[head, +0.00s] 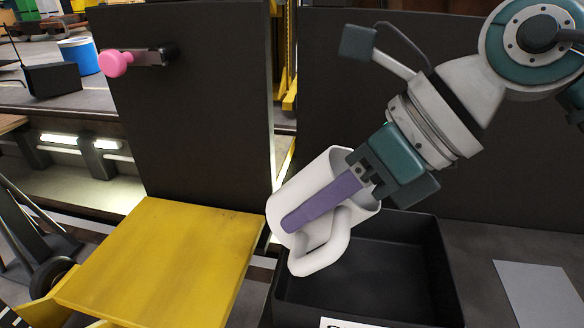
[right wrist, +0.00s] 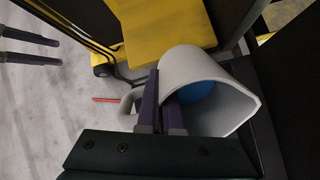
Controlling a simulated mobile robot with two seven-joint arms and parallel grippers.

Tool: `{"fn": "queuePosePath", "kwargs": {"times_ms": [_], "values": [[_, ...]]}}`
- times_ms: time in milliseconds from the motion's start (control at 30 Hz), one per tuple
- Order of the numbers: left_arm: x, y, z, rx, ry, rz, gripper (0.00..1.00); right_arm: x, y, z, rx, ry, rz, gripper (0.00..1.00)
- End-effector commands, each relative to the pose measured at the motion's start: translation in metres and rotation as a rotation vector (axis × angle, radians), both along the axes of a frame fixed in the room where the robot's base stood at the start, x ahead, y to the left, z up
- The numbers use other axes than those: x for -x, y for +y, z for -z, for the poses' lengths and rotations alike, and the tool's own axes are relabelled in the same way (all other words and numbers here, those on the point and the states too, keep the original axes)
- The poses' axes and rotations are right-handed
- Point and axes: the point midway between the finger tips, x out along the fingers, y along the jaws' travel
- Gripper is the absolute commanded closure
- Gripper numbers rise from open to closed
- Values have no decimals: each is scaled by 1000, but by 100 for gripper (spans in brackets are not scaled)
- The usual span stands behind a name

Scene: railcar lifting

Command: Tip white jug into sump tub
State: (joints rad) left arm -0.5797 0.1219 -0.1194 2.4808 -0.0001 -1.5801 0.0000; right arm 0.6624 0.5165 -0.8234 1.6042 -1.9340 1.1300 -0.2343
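The white jug (head: 300,195) is tilted in the head view, its mouth facing right and its handle on the near side. It is above the left edge of the black sump tub (head: 448,265). The visible tub floor looks bare. Two fingers of my left gripper (right wrist: 30,46) show apart and empty in the right wrist view; the head view lacks them.
A yellow platform (head: 160,262) stands left of the tub. Dark upright panels (head: 195,120) rise behind, one with a pink knob (head: 115,63) on a lever. A grey plate (head: 540,292) lies right of the tub. A white label (head: 350,323) is at the tub's front.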

Motion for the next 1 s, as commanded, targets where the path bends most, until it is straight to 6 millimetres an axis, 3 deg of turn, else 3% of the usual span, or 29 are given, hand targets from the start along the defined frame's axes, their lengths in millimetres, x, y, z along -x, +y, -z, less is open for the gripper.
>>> {"fn": "queuePosePath", "kwargs": {"times_ms": [1000], "values": [[0,-1,83,5,2,-2,50,1,-5,-3,-365,-104,-1,100]]}}
